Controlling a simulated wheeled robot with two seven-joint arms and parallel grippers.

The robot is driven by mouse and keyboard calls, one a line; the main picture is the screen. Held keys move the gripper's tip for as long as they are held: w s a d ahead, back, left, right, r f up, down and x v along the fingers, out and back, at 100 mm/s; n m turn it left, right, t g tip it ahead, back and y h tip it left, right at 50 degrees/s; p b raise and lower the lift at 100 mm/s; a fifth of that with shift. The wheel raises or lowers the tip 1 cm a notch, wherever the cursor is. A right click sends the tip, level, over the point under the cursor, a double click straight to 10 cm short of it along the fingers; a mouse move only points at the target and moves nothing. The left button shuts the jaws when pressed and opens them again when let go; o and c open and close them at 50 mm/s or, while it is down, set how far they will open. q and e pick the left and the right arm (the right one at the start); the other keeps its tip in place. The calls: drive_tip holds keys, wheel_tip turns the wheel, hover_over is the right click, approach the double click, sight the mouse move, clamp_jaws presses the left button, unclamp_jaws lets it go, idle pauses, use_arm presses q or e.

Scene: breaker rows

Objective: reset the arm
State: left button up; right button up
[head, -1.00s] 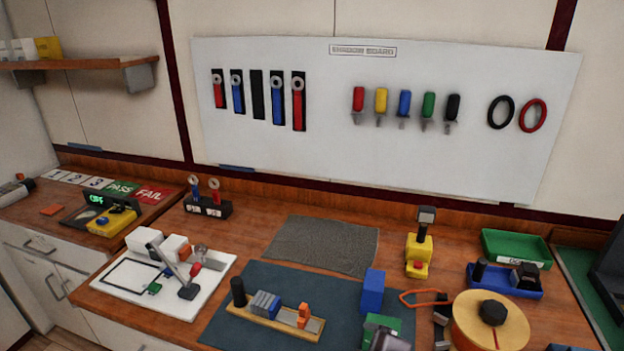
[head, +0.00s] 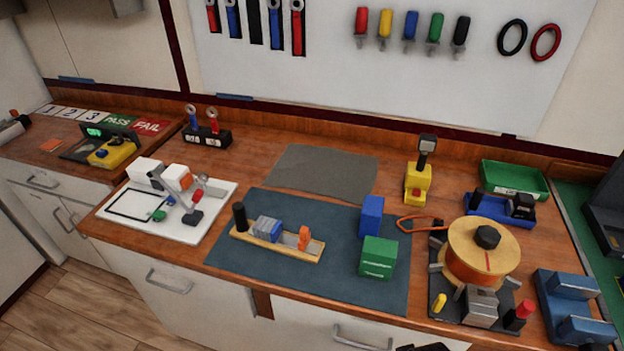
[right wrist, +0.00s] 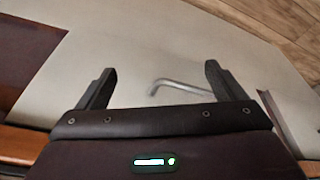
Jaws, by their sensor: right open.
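My right gripper (right wrist: 160,88) is in the right wrist view, its two dark fingers apart with nothing between them. A cabinet front (right wrist: 130,50) with a metal bar handle (right wrist: 180,87) lies beyond the fingers. In the head view only a small dark piece shows at the bottom edge, and I cannot tell what part it is. My left gripper is not in view.
The workbench holds a dark mat (head: 310,279) with a wooden rail (head: 280,246), a blue block (head: 371,216) and a green block (head: 378,258). A white board (head: 120,219) is at left; a round yellow spool (head: 465,240) is at right. Wood floor (head: 130,300) is clear.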

drive_tip(key=s+d+f, duration=0.1)
drive_tip(key=s+f, duration=0.3)
drive_tip(key=f, duration=0.5)
drive_tip(key=s+f+g, duration=0.1)
drive_tip(key=s+f, duration=0.4)
drive_tip(key=f, duration=0.5)
drive_tip(key=s+d+f, duration=0.1)
drive_tip(key=s+f, duration=0.3)
drive_tip(key=f, duration=0.5)
drive_tip(key=s+d+f+g+b, duration=0.1)
drive_tip(key=s+d+f, duration=0.1)
drive_tip(key=s+f, duration=0.4)
drive_tip(key=s, duration=0.4)
drive_tip(key=shift+s, duration=0.15)
